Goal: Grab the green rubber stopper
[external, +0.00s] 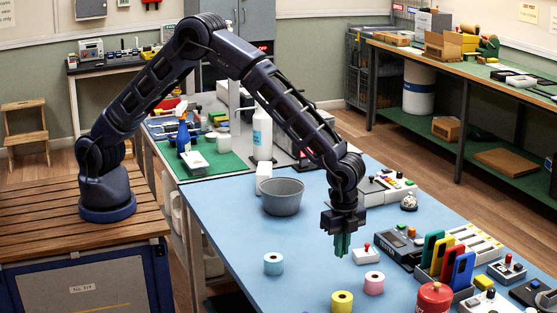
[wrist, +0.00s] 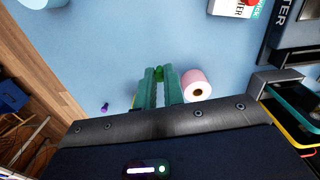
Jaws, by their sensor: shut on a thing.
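My gripper (external: 342,246) hangs pointing down above the blue table, with teal fingers. In the wrist view, the fingers (wrist: 159,80) are close together with a small bright green piece, the green rubber stopper (wrist: 159,74), between their tips. Only a little of the stopper shows; the fingers hide the rest. I cannot make it out separately in the external view. The gripper appears raised clear of the table top.
A pink tape roll (external: 374,283), a yellow roll (external: 342,301) and a light blue roll (external: 273,263) stand near the gripper. A white red-button box (external: 366,254), a grey bucket (external: 283,197) and a rack of coloured phones (external: 440,262) are around it. Blue table (external: 235,235) is clear at left.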

